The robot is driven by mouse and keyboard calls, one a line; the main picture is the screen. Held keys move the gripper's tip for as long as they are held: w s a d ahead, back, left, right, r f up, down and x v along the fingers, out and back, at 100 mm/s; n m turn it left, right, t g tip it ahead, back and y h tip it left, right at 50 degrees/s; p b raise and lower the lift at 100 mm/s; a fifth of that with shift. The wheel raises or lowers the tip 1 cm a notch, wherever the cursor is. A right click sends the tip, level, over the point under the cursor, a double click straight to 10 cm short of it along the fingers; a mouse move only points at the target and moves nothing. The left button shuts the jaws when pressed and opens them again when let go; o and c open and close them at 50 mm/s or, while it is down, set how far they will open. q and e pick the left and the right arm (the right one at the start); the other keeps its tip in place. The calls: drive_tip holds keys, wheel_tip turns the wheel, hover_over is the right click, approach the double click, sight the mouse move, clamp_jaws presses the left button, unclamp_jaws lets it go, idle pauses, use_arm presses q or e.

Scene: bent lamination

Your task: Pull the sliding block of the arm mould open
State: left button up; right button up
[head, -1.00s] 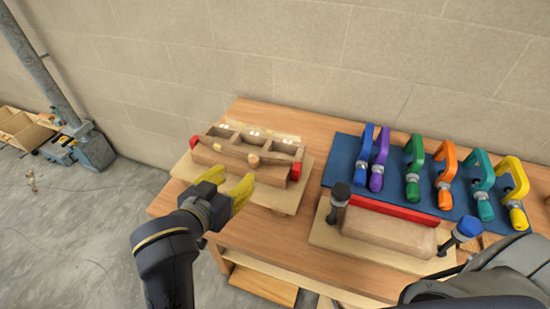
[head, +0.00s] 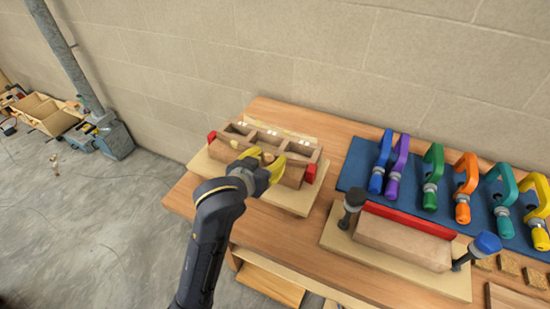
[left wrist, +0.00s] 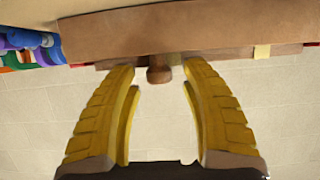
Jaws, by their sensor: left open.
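The arm mould (head: 296,172) is a wooden form with open compartments and red end pieces, on a pale board (head: 230,178) at the table's left. Its sliding block (left wrist: 170,30) fills the top of the left wrist view, with a round wooden knob (left wrist: 159,75) on its face. My left gripper (head: 266,160) has yellow fingers and is open at the front of the mould. In the left wrist view the knob lies between the fingertips, near their ends, with gaps on both sides. In the head view the fingers partly hide the knob. My right gripper is not in view.
A second wooden mould (head: 400,240) with a red strip and dark and blue clamp knobs stands to the right. Behind it, several coloured clamps (head: 432,180) stand on a blue mat (head: 358,165). A block wall (head: 330,60) is behind the table.

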use_arm(q)
drive_tip(key=shift+w+d+f, duration=0.15)
drive_tip(key=shift+w, duration=0.15)
clamp_jaws()
idle(0.4)
idle(0.3)
